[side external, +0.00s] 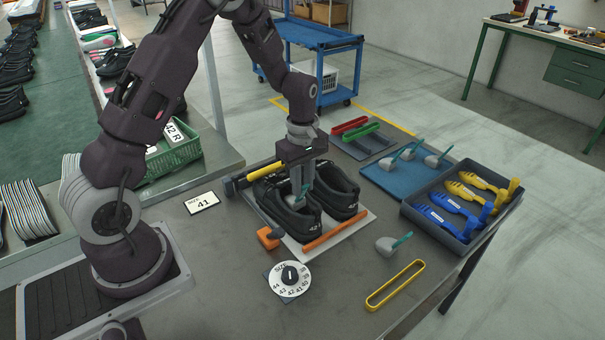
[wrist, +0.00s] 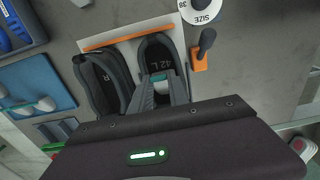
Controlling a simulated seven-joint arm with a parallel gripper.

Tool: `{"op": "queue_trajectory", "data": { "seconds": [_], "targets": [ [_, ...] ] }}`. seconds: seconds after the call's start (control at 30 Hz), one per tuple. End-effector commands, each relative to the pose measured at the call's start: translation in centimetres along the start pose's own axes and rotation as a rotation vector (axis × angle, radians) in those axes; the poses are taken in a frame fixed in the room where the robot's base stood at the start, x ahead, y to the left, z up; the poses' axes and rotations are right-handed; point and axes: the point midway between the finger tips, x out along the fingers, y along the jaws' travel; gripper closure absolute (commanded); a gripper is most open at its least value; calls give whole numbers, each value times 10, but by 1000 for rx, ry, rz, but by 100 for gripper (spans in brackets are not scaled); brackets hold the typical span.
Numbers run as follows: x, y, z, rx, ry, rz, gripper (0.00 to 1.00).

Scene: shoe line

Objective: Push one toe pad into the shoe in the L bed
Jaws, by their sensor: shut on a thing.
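Two black shoes stand side by side on a white board (side external: 362,219). The wrist view shows the left shoe (wrist: 156,47), marked 42 L, beside the right shoe (wrist: 97,75), marked R. In the side view the left shoe (side external: 299,223) is the nearer one, in front of the right shoe (side external: 345,197). My gripper (side external: 301,190) points down into the opening of the left shoe. It is shut on a toe pad (side external: 294,202) with a teal handle, which also shows between the fingers in the wrist view (wrist: 158,78). The shoe's toe inside is hidden.
Several spare toe pads lie on a blue mat (side external: 374,181); another toe pad (side external: 386,245) lies on the table. A grey tray (side external: 436,232) holds blue and yellow shoe forms. An orange clamp (side external: 268,238), size dial (side external: 290,276) and yellow loop (side external: 395,286) lie near the shoes.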

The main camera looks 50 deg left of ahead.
Motion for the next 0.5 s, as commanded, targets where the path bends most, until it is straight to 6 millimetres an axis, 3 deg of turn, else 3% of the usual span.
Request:
{"op": "queue_trajectory", "data": {
  "seconds": [0.5],
  "targets": [
    [32, 0, -31, -3, 0, 0, 100]
  ]
}}
